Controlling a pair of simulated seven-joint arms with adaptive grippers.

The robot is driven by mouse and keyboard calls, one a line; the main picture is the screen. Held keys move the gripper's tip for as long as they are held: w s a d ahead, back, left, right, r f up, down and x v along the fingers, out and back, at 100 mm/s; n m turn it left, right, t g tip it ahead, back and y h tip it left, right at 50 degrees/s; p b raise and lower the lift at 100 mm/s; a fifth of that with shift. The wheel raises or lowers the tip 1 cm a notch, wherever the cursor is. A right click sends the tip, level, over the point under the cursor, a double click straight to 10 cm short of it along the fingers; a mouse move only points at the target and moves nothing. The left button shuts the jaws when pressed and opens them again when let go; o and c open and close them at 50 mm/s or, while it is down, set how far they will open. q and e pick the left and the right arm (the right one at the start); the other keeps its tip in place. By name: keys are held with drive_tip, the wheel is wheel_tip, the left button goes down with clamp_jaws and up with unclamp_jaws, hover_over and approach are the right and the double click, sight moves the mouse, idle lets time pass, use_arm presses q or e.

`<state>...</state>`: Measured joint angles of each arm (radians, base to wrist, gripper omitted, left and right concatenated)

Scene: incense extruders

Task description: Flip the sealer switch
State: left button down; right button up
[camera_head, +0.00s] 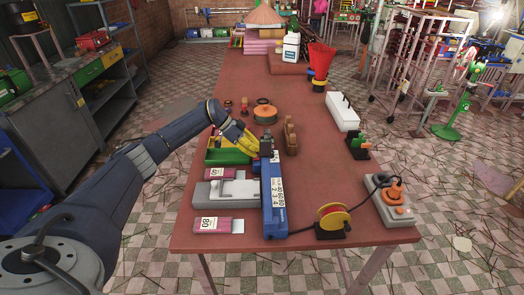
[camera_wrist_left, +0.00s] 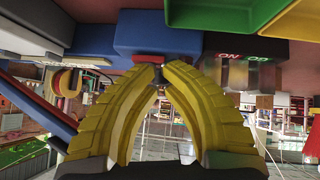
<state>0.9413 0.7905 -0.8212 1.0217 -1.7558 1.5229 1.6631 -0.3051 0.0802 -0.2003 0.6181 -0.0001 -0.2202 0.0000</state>
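The blue sealer (camera_head: 273,200) lies lengthwise on the red-brown table, with a white printed label on it. My left gripper (camera_head: 257,146) has yellow ribbed fingers and reaches in from the left to the sealer's far end. In the left wrist view, the gripper (camera_wrist_left: 160,72) has its fingertips drawn together with nothing visible held. They are close to a small red part (camera_wrist_left: 148,59) on a blue block (camera_wrist_left: 158,38); I cannot tell if they touch it. Red ON lettering (camera_wrist_left: 228,56) and a second partly readable label show to the right. The switch position is unclear. My right gripper is not in view.
A green tray (camera_head: 228,157) stands beside the sealer's far end. A grey-white device (camera_head: 226,193) and pink packets (camera_head: 218,225) lie left of it. A yellow-red spool (camera_head: 333,218) and a pedal-like box (camera_head: 391,200) are at right.

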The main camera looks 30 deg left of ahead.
use_arm(q)
drive_tip(key=shift+s+f, duration=0.1)
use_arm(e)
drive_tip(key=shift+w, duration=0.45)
use_arm(q)
drive_tip(key=shift+d, duration=0.1)
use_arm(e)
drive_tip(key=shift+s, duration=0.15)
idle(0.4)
use_arm(q)
drive_tip(key=shift+s+d+f, duration=0.1)
drive_tip(key=shift+s, duration=0.1)
